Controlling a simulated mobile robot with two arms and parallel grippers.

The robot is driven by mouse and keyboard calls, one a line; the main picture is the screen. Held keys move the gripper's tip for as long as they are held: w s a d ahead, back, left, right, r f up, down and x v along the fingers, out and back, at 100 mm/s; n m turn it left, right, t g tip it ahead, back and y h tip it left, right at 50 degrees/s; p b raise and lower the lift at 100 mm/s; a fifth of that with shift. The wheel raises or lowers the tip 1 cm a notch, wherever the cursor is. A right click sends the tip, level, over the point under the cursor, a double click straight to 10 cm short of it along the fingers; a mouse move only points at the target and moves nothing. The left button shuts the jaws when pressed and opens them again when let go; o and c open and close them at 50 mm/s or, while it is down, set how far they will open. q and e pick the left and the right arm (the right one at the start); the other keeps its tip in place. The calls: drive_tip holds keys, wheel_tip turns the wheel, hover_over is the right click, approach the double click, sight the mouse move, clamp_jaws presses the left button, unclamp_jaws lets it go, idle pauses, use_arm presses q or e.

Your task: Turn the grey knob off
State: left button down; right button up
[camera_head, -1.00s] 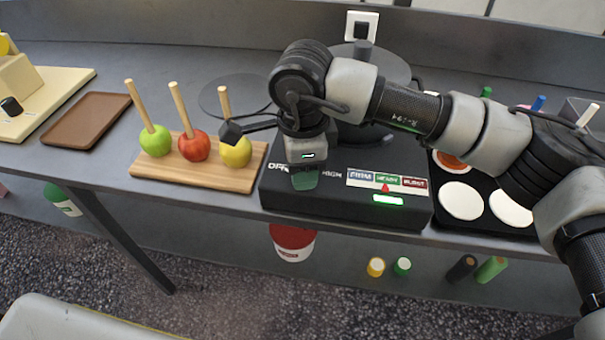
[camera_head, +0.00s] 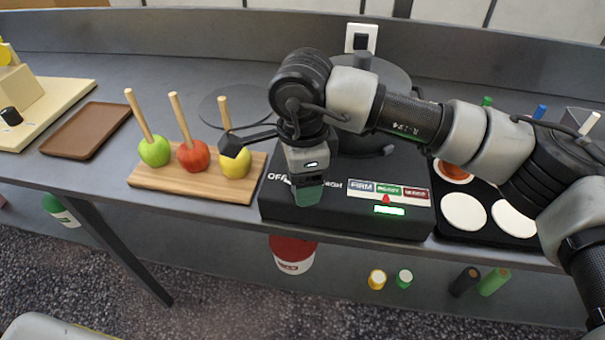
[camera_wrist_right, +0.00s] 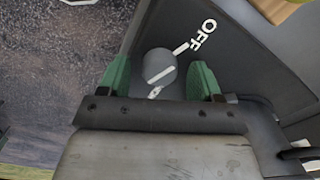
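The grey knob (camera_wrist_right: 160,66) shows in the right wrist view on the dark front of the black appliance (camera_head: 350,212). It has a white line across its face, at an angle to the white tick near the "OFF" label (camera_wrist_right: 203,33). My right gripper (camera_wrist_right: 160,80) is open, its green fingers on either side of the knob with a visible gap on each side. In the head view my right gripper (camera_head: 307,195) is at the appliance's front left, beside the "OFF" lettering, and hides the knob. My left gripper is in neither view.
A wooden board (camera_head: 188,188) with three apples on sticks stands left of the appliance. A brown tray (camera_head: 85,130) lies farther left. A black tray with white discs (camera_head: 464,212) is at the right. A green lit display (camera_head: 389,211) is on the appliance.

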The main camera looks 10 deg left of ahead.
wheel_tip(320, 180, up, 11)
idle(0.6)
drive_tip(key=shift+f, duration=0.15)
